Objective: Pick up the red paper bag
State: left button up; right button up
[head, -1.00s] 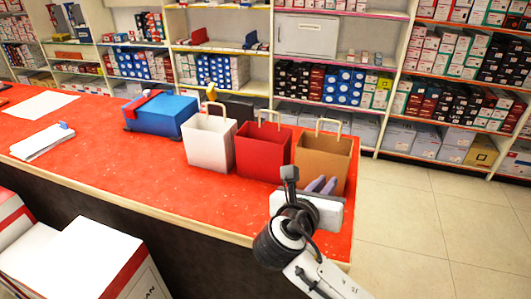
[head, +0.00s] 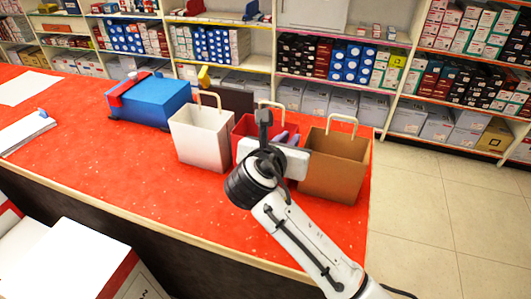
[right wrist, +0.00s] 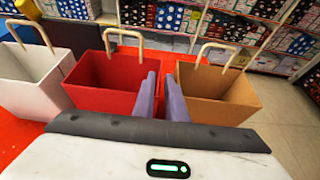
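The red paper bag (head: 243,127) stands upright on the red counter between the white and brown bags, mostly hidden behind my right gripper in the head view. In the right wrist view the red bag (right wrist: 105,85) shows with its open top and pale handle. My right gripper (head: 287,138) reaches over the counter in front of the bags. In the wrist view its two purple fingers (right wrist: 161,82) stand apart with a narrow empty gap, at the red bag's right side, near the brown bag. I cannot tell whether they touch either bag. My left gripper is not in view.
A white bag (head: 203,137) stands left of the red one and a brown bag (head: 336,168) right of it. A blue box-like item (head: 150,102) lies farther left. The red counter (head: 130,175) is clear in front; its right edge is close to the brown bag.

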jog(key=x, duration=0.4)
jog(key=shift+w+d+f, duration=0.1)
jog(key=shift+w+d, duration=0.1)
jog(key=shift+w, duration=0.05)
grip_shut()
